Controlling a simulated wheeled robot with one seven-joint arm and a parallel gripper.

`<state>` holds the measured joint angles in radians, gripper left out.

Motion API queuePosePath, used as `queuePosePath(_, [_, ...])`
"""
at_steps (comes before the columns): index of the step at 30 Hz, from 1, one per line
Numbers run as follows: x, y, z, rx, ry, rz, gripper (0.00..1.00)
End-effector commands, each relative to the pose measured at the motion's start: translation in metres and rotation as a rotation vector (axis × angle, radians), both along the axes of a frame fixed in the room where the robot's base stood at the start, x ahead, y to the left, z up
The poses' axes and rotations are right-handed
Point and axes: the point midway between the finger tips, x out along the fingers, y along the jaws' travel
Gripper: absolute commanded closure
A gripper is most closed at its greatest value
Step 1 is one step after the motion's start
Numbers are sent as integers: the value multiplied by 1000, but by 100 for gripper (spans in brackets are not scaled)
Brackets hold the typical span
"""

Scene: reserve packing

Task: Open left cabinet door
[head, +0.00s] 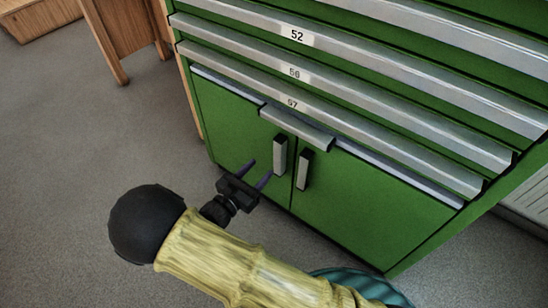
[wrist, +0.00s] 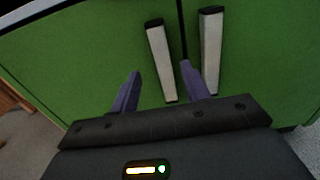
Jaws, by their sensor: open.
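The green cabinet has a left door (head: 228,122) and a right door (head: 345,210), both shut, below the drawers. The left door's upright handle (head: 279,154) is silver with dark ends and stands near the middle seam. It also shows in the wrist view (wrist: 161,62). The right door's handle (head: 303,171) is just across the seam, and in the wrist view too (wrist: 210,50). My gripper (head: 258,175) is open with purple fingers, just left of and below the left handle. In the wrist view the fingers (wrist: 160,82) appear on either side of the left handle's lower part; contact cannot be told.
Drawers labelled 52 (head: 297,36), 56 and 57, with long silver pulls, are above the doors. A silver ledge (head: 296,128) juts out over the handles. Wooden furniture (head: 108,40) stands at the upper left. The grey floor (head: 70,150) at left is clear.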

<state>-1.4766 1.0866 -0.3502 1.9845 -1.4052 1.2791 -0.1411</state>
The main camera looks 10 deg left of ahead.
Motion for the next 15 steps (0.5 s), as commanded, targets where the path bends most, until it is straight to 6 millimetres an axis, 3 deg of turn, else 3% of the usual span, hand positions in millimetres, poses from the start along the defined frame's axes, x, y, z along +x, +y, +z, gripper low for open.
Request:
queuePosePath(9, [52, -23, -3, 1, 0, -3, 54])
queuePosePath(15, [71, -30, -1, 1, -1, 0, 54])
